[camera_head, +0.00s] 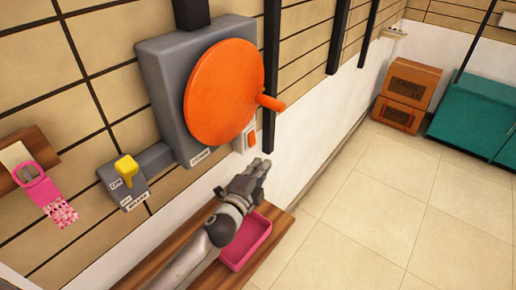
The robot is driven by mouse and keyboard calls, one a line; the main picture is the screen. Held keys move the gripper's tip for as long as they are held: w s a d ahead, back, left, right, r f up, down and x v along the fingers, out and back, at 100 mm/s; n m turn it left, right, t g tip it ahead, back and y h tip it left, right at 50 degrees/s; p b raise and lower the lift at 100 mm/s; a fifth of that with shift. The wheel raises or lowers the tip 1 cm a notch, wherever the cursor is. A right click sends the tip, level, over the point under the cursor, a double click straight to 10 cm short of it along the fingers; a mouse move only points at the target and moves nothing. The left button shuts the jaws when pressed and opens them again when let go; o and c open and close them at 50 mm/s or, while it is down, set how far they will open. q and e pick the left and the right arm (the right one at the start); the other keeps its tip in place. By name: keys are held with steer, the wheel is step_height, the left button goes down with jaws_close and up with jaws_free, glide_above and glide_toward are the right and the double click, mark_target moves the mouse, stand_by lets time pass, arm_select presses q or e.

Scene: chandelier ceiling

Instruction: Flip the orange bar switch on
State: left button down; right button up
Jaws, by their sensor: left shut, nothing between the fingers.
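A small pale switch plate with an orange bar (251,139) is on the wall at the lower right edge of a grey box (160,80). A large orange disc (222,92) with a short orange handle (271,103) covers most of the box front. My left gripper (262,165) is shut and empty, just below and slightly right of the small switch. It appears apart from the switch, though the depth gap is hard to judge. The bar's exact tilt is too small to tell. My right gripper is not in view.
A yellow lever switch (126,168) marked ON and OFF is on the wall at left. A pink tray (248,242) lies on a wooden shelf (283,224) under my arm. Tiled floor is clear.

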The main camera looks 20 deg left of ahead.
mark_target(252, 139)
arm_select(q)
steer(key=w+a+f+m, duration=0.1)
steer(key=w+a, duration=0.2)
steer(key=w, duration=0.4)
steer(key=shift+w+a+f, duration=0.2)
steer(key=shift+w+a, duration=0.15)
steer(key=shift+a, duration=0.05)
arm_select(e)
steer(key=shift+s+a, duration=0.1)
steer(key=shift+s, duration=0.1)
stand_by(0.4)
